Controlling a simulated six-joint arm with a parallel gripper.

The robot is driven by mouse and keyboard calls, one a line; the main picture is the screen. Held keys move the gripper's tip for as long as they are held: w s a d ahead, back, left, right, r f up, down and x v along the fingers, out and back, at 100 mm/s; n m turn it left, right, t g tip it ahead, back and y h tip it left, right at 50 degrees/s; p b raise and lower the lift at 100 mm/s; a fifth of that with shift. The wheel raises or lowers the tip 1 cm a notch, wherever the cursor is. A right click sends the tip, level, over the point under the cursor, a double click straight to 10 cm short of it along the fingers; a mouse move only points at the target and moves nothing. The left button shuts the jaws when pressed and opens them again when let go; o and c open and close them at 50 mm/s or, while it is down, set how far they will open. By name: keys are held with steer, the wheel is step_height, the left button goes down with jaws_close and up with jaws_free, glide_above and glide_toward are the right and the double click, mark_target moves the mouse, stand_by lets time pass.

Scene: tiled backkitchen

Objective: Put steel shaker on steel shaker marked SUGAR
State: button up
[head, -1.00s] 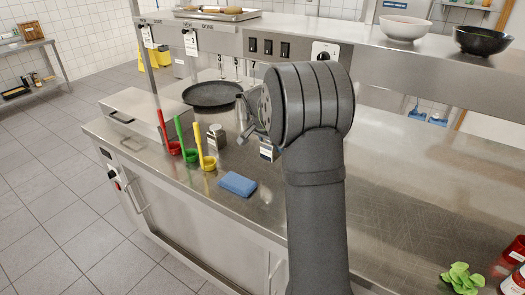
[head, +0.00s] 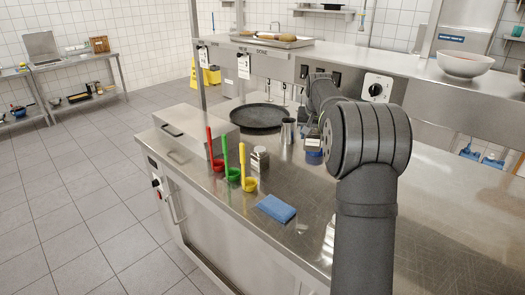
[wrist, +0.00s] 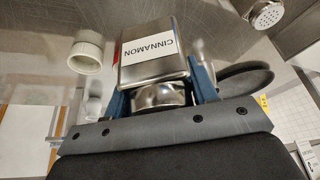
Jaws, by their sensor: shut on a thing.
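My gripper (wrist: 160,88) has its blue fingers shut on a square steel shaker (wrist: 152,64) with a white label reading CINNAMON. In the head view, my gripper is mostly hidden behind my arm, and a labelled steel thing (head: 312,139) shows just left of the arm. Another steel shaker (head: 260,159) with a round top stands on the counter to the left, apart from my gripper. A perforated steel shaker top (wrist: 268,14) shows at the upper right of the wrist view. I cannot read the word SUGAR on any thing.
A steel cup (head: 288,131) stands near the black pan (head: 257,116). A raised shelf (head: 345,53) runs behind; the counter's right is largely bare.

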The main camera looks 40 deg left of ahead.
steer(key=a+r+n+g+y, duration=0.2)
steer(key=a+r+n, duration=0.2)
steer(key=a+n, duration=0.45)
steer(key=shift+m, duration=0.75)
steer(key=s+a+f, duration=0.1)
steer(key=a+f, duration=0.1)
steer(key=a, duration=0.2)
steer(key=s+a+f, duration=0.2)
steer(key=a, duration=0.2)
steer(key=s+a+f, duration=0.1)
steer(key=a+f, duration=0.1)
steer(key=a, duration=0.2)
steer(key=shift+s+a+f, duration=0.1)
steer(key=shift+s+f, duration=0.1)
steer(key=shift+f, duration=0.15)
glide_above(259, 148)
steer(key=shift+f, duration=2.05)
steer(key=shift+f, duration=0.15)
steer(key=o, duration=1)
steer(key=shift+o, duration=0.2)
steer(key=v, duration=1.2)
